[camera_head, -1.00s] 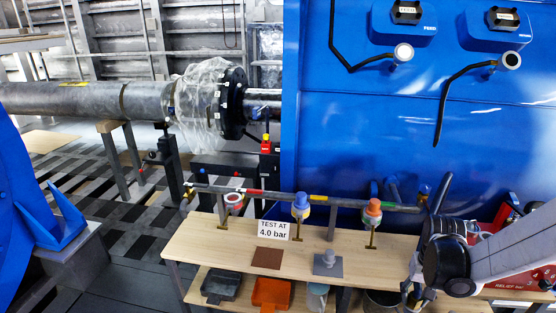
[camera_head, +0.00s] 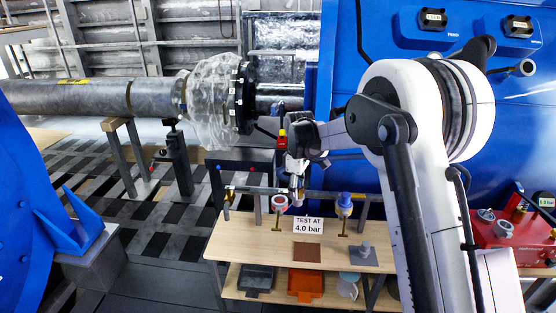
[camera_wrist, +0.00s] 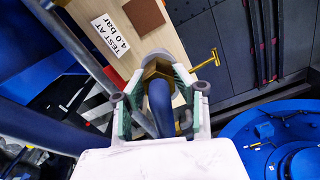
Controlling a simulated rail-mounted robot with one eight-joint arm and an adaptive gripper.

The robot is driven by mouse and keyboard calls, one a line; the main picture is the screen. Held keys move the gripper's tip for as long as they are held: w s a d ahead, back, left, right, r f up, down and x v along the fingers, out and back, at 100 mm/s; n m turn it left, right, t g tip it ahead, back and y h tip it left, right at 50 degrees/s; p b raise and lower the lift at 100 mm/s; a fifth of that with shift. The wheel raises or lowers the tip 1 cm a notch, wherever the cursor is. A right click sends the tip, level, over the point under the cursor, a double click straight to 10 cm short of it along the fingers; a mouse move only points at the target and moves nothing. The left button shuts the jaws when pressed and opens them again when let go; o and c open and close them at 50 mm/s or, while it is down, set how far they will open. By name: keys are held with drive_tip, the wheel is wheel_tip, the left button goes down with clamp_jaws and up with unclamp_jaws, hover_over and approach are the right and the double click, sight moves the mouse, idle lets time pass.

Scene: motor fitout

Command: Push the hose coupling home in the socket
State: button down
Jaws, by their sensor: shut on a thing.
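In the wrist view, my gripper (camera_wrist: 160,92) is shut on the hose coupling, a brass hex piece (camera_wrist: 154,68) with a thick dark blue hose (camera_wrist: 160,108) bending away from it. The green-lined fingers lie on either side of it. A pale grey rounded part shows just past the brass. In the head view, my gripper (camera_head: 297,168) hangs just above the pipe rail (camera_head: 322,194), between a red-ringed fitting (camera_head: 279,203) and a blue-capped fitting (camera_head: 345,202). I cannot make out the socket clearly, nor whether the coupling is seated in it.
Below the rail is a wooden bench (camera_head: 235,238) with a "TEST AT 4.0 bar" sign (camera_head: 308,225), a brown pad (camera_head: 307,252) and a grey block (camera_head: 366,251). A brass T-handle (camera_wrist: 205,66) stands near the fingers. A blue wall and a large wrapped pipe (camera_head: 210,110) stand behind.

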drive_tip(key=w+a+r+n+p, duration=0.1)
drive_tip(key=w+a+r+n, duration=0.2)
drive_tip(key=a+r, duration=0.3)
drive_tip(key=shift+a+n+p, duration=0.15)
drive_tip(key=shift+n+p, duration=0.15)
drive_tip(key=shift+n, duration=0.2)
drive_tip(key=shift+f+b, duration=2.2)
drive_tip(key=shift+f, duration=0.65)
drive_tip(key=shift+f+b, duration=2)
drive_tip(key=shift+b, duration=0.05)
idle(0.3)
drive_tip(key=c, duration=1.3)
unclamp_jaws()
drive_tip(key=shift+r, duration=0.1)
wheel_tip(320, 180, up, 12)
drive_tip(key=shift+s+f, duration=0.1)
